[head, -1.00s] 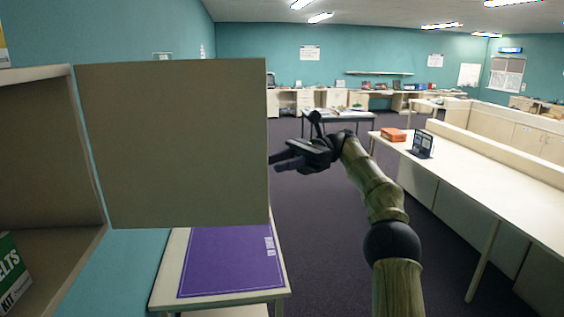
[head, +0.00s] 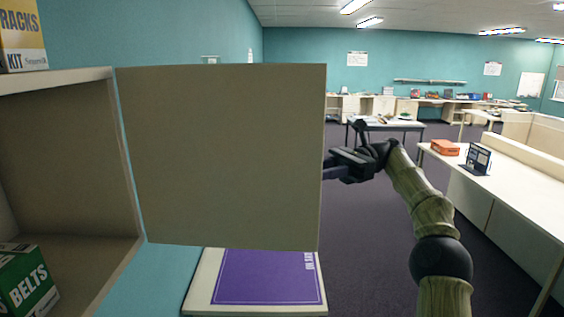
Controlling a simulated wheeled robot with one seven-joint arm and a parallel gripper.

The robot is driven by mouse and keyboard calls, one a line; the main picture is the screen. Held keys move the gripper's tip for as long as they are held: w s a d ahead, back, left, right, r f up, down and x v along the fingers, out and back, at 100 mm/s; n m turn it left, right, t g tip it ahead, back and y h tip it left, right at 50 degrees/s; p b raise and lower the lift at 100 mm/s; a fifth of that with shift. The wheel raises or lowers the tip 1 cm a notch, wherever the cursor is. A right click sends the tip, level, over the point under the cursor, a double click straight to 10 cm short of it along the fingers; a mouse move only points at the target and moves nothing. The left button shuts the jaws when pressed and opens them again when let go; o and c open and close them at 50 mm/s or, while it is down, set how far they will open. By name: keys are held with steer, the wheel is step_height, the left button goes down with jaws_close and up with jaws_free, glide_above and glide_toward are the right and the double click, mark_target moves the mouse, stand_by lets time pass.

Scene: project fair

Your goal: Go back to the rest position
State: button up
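My gripper (head: 336,173) is at the right edge of the open cabinet door (head: 225,155). The black gripper body shows to the right of the door. The fingers point left and their tips are hidden behind the door panel, so I cannot tell whether they are open or shut, or whether they touch the door. My arm reaches up from the lower right. The open cabinet (head: 70,160) is at the left, with its door swung out to the right.
A green belts box (head: 27,284) stands inside the cabinet and a yellow kit box (head: 22,35) on top. A table with a purple mat (head: 268,277) is below the door. A long white counter (head: 520,190) is at right. Dark floor (head: 370,235) lies between.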

steer(key=s+a+f+t+h+b, duration=0.2)
steer(key=a+f+t+h+b, duration=0.15)
steer(key=a+f, duration=0.85)
step_height(320, 180, down, 15)
steer(key=s+n+t+h+b, duration=0.2)
steer(key=s+h+b, duration=0.1)
steer(key=h+b, duration=0.1)
steer(key=s+d+f+n+t+h+b, duration=0.2)
steer(key=s+d+f+n+h+b, duration=0.2)
steer(key=s+d+f, duration=0.5)
steer(key=s+d+f+n+t+h+b, duration=0.3)
steer(key=s+d+f, duration=0.6)
steer(key=f, duration=0.5)
steer(key=s+n+h+b, duration=0.1)
steer(key=n+b, duration=0.1)
steer(key=n, duration=0.1)
steer(key=shift+s+d+f, duration=0.25)
steer(key=shift+f, duration=0.05)
steer(key=shift+d, duration=0.15)
